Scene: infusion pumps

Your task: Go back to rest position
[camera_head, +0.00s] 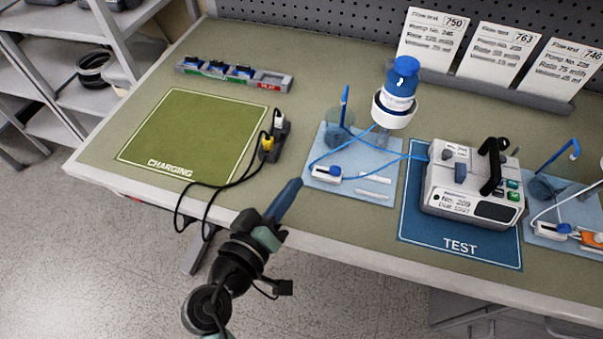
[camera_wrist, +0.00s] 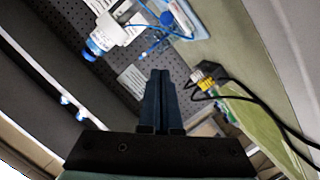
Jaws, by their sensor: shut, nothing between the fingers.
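My gripper (camera_head: 293,186) is shut and empty. In the head view its fingers are over the front part of the workbench, between the charging mat and the light blue tray. In the wrist view the two dark fingers of my gripper (camera_wrist: 161,76) lie side by side with nothing between them.
The green charging mat (camera_head: 190,130) is bare, with a power strip (camera_head: 277,135) and black cords beside it. A pump (camera_head: 470,185) stands on the blue test mat (camera_head: 415,225). A blue-capped bottle (camera_head: 397,85) stands above the light blue tray (camera_head: 350,195). Shelves (camera_head: 115,40) are at the left.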

